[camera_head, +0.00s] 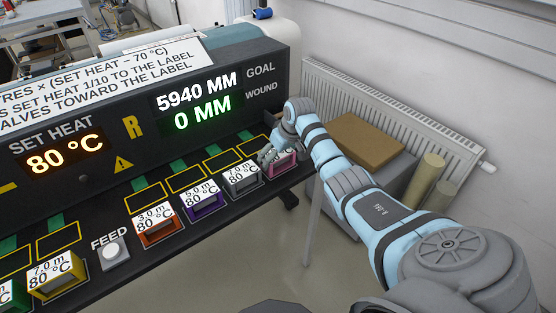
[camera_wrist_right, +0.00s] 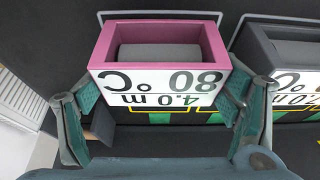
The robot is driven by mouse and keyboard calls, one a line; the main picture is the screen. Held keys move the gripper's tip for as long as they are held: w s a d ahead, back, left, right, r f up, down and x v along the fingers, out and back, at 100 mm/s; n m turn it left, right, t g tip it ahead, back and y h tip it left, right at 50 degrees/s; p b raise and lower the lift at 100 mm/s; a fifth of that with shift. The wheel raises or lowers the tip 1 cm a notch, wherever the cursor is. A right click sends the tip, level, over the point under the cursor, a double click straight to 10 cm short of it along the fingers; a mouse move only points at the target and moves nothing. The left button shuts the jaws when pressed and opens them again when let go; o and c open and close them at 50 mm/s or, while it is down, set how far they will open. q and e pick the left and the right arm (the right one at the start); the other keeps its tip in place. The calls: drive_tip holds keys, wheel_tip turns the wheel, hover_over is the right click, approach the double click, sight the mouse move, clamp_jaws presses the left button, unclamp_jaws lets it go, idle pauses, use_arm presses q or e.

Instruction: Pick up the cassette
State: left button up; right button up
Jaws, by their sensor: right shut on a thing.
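The pink cassette (camera_head: 284,166) stands at the right end of the row on the dark machine ledge. My right gripper (camera_head: 274,154) is at this cassette. Its two fingers (camera_wrist_right: 158,100) are on either side of the label end and shut on it. The cassette still seems to be at its ledge place; I cannot tell whether it is lifted. My left gripper is not in view.
A grey cassette (camera_head: 241,178) stands close beside the pink one. Purple (camera_head: 204,203), orange (camera_head: 158,230) and yellow (camera_head: 56,280) cassettes follow to the left, with a FEED button (camera_head: 111,252) between. The display reads goal 5940 MM, wound 0 MM. A radiator (camera_head: 400,105) and boxes stand right.

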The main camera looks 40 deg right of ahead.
wheel_tip(320, 180, up, 20)
drive_tip(key=p, duration=0.2)
idle(1.0)
